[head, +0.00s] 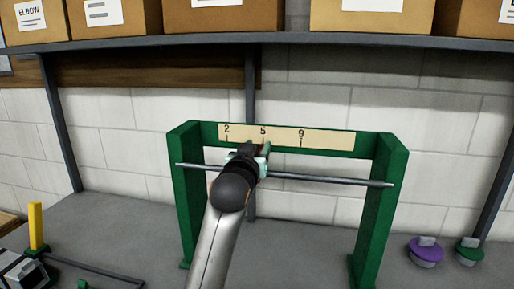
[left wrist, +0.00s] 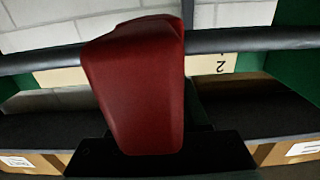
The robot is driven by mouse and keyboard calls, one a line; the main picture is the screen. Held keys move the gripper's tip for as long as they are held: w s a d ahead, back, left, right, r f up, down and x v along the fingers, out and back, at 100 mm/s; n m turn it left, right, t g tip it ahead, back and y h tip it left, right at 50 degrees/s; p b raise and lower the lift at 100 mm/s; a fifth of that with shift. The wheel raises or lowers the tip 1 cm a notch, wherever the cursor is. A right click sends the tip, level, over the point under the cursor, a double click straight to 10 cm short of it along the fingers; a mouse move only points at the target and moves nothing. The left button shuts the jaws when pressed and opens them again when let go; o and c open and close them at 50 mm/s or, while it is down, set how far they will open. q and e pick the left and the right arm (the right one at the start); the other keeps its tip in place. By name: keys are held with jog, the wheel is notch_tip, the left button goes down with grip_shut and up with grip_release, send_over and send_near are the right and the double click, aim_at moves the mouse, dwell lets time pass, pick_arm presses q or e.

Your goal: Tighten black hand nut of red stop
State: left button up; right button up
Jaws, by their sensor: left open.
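The red stop (left wrist: 135,85) fills the middle of the left wrist view, very close, in front of the grey rod (left wrist: 250,40). In the head view my left gripper (head: 254,150) hides almost all of the stop. The gripper is open and sits at the rod (head: 325,179), just below the "5" mark of the scale (head: 330,138). I cannot make out the black hand nut for certain in either view. I cannot tell whether the fingers touch the stop. My right gripper is not in view.
A green frame (head: 377,212) carries the rod and scale on the grey bench (head: 300,255). Cardboard boxes (head: 225,15) stand on a shelf above. A yellow post (head: 37,228) stands at left; purple (head: 426,252) and green (head: 469,251) knobbed pieces are at right.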

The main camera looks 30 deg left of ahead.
pick_arm(q)
grip_shut()
